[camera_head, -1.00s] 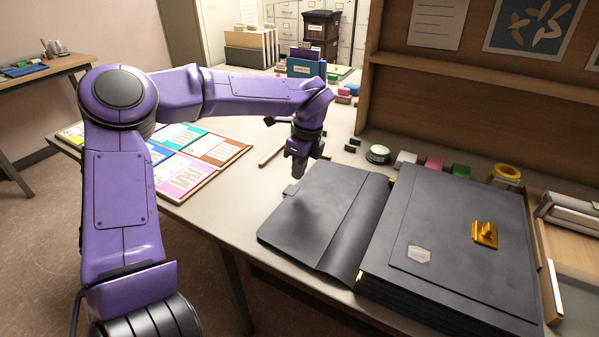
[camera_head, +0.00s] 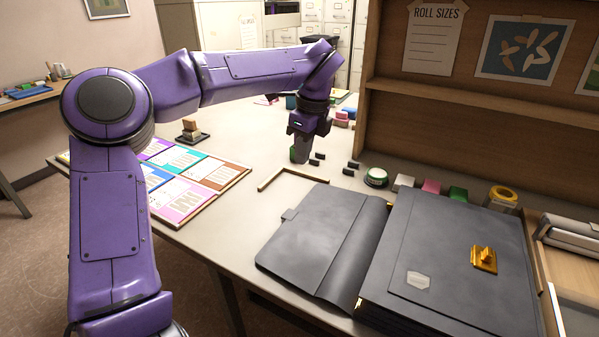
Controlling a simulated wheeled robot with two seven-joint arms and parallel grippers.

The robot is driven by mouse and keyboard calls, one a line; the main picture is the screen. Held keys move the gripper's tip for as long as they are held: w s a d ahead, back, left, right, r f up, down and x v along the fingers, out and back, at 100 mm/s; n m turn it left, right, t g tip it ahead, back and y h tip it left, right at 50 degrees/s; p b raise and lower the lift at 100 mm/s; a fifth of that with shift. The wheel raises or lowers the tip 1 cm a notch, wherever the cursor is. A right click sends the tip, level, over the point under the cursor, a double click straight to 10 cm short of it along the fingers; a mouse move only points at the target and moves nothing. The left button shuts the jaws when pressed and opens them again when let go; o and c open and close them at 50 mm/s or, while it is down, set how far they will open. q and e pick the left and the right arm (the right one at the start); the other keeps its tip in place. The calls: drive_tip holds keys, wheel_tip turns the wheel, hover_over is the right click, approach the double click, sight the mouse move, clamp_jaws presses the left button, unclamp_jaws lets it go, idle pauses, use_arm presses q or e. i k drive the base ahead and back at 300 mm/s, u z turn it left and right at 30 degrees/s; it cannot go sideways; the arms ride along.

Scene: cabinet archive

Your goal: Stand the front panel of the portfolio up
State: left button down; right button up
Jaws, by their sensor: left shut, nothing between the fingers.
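The dark grey portfolio (camera_head: 450,262) lies on the table at the right. Its front panel (camera_head: 322,238) is folded out to the left and lies nearly flat, with a small tab on its left edge. A gold clasp (camera_head: 484,258) and a pale label sit on the portfolio's body. My left gripper (camera_head: 300,156) is shut and empty. It points down beyond the panel's far edge, apart from it and above the table. My right gripper is not in view.
Coloured cards (camera_head: 195,180) lie on the table at the left. A thin L-shaped strip (camera_head: 290,174) lies behind the panel. A tape roll (camera_head: 375,178), small blocks and a yellow roll (camera_head: 501,198) line the back. A wooden tray (camera_head: 570,262) stands at the right.

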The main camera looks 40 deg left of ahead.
sight(427, 268)
drive_tip(key=k, duration=1)
